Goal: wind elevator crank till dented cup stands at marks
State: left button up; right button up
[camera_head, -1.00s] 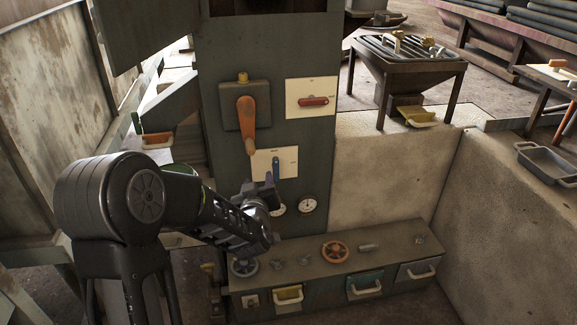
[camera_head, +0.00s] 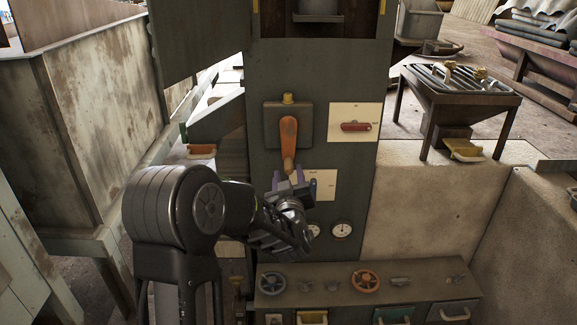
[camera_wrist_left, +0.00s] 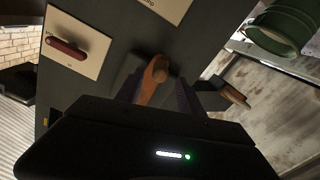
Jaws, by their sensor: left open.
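The crank is an orange handle (camera_head: 288,138) hanging down from a dark box (camera_head: 271,122) on the front of the tall grey housing. It also shows in the left wrist view (camera_wrist_left: 153,80). My left gripper (camera_head: 291,182) is open at the handle's lower end. In the wrist view its dark fingers stand on either side of the handle, and I cannot tell whether they touch it. A grey cup-like part (camera_head: 318,8) shows in the opening at the housing's top, cut off by the frame. I cannot make out a dent or any marks. My right gripper is out of view.
A red lever (camera_head: 356,127) on a white plate is right of the crank. A gauge (camera_head: 342,229) and an orange handwheel (camera_head: 365,281) are below. An open door panel (camera_head: 182,40) hangs upper left.

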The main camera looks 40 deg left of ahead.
aim_at(288, 162)
pick_arm(q)
jog(key=x, duration=0.5)
jog(key=shift+w+a, duration=0.15)
jog(key=shift+w, duration=0.1)
jog(key=shift+c, duration=0.6)
grip_shut()
dwell(0.6)
